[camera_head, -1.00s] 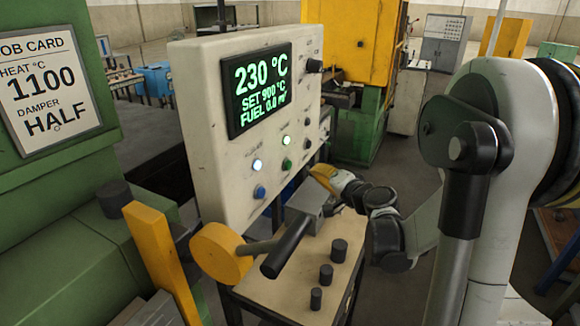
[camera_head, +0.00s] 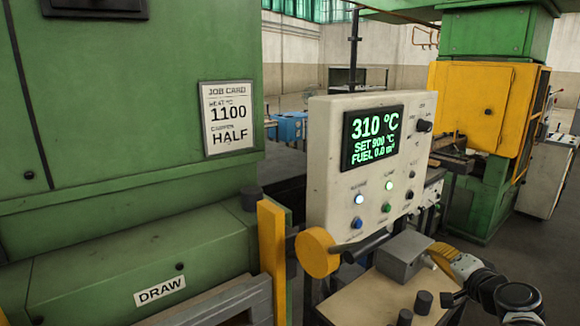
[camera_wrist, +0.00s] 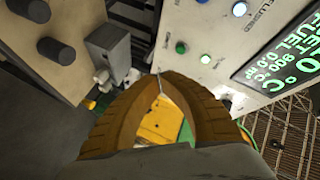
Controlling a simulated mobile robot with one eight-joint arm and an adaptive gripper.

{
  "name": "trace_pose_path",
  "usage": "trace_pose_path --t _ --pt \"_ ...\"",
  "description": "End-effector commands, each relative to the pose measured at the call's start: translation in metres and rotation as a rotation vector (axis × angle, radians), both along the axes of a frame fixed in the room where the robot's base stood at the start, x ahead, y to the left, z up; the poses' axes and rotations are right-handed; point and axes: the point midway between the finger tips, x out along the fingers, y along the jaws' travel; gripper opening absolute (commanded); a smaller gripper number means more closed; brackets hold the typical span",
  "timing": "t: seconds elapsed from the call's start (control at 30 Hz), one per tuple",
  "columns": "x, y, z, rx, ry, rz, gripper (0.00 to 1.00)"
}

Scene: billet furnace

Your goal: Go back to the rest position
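My gripper (camera_head: 436,256), with yellow-tan fingers, is low at the right in the head view, beside a grey box (camera_head: 402,255) on the panel's shelf. In the wrist view my gripper (camera_wrist: 161,77) has its curved fingers meeting at the tips, with nothing held between them. The pale control panel (camera_head: 325,190) stands behind it. Its display (camera_head: 372,138) reads 310 °C, SET 900 °C and FUEL 0.0. In the wrist view the panel (camera_wrist: 215,20) and part of the display (camera_wrist: 285,55) lie at the upper right, beyond the fingertips.
A lever with a yellow hub (camera_head: 317,252) and dark handle sits below the panel. Several dark knobs (camera_head: 423,301) stand on the shelf. A green furnace body (camera_head: 110,130) with a job card (camera_head: 228,118) fills the left. A yellow-and-green machine (camera_head: 470,105) stands behind, right.

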Motion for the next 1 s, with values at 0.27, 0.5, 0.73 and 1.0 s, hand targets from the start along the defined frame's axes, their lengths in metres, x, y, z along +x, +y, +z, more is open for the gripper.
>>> trace_pose_path --t 0.27,0.5,0.73,1.0 --pt "-0.024 0.065 0.002 -0.131 0.115 0.125 0.00" --pt "-0.077 0.131 -0.005 -0.317 0.263 0.272 0.00" --pt "-0.179 0.181 -0.031 -0.620 0.461 0.439 0.00" --pt "-0.248 0.179 -0.052 -0.856 0.582 0.506 0.00"
